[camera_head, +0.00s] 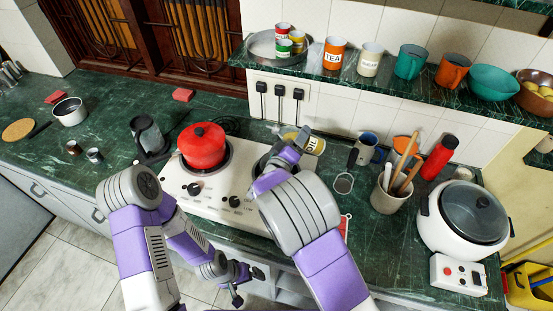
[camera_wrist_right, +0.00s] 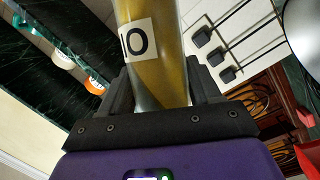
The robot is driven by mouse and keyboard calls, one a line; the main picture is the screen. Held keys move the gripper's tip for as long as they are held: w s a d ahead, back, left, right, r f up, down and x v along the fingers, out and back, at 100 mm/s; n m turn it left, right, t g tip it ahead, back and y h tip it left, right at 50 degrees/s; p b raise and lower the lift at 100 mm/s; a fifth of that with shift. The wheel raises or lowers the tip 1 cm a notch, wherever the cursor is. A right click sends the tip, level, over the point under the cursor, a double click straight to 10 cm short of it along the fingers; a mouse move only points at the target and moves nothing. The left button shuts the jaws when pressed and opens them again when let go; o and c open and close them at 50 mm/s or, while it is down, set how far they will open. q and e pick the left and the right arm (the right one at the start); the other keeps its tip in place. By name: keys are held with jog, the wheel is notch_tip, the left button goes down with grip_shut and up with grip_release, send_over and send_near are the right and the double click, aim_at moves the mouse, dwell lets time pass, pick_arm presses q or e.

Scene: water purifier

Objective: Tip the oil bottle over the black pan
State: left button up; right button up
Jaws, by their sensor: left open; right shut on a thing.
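The oil bottle (camera_head: 313,146) is yellow with a white label. It lies tilted almost flat in the air by the right side of the stove. My right gripper (camera_head: 297,140) is shut on it; the right wrist view also shows the bottle (camera_wrist_right: 150,55) between the fingers. The black pan is mostly hidden behind my right arm; only a dark curved edge (camera_head: 262,164) shows on the right burner, and I cannot tell surely that it is the pan. My left gripper (camera_head: 238,284) is open and empty, low in front of the stove.
A red pot (camera_head: 202,146) stands on the left burner of the white stove (camera_head: 222,183). A utensil holder (camera_head: 386,196), a red bottle (camera_head: 438,158) and a rice cooker (camera_head: 474,218) stand to the right. A shelf (camera_head: 390,88) with cups runs above the counter.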

jog(key=shift+a+r, duration=0.1)
jog(key=shift+r, duration=0.05)
jog(key=shift+d, duration=0.2)
jog(key=shift+a, duration=0.2)
jog(key=shift+d+n, duration=0.1)
jog(key=shift+n, duration=0.2)
jog(key=shift+d, duration=0.1)
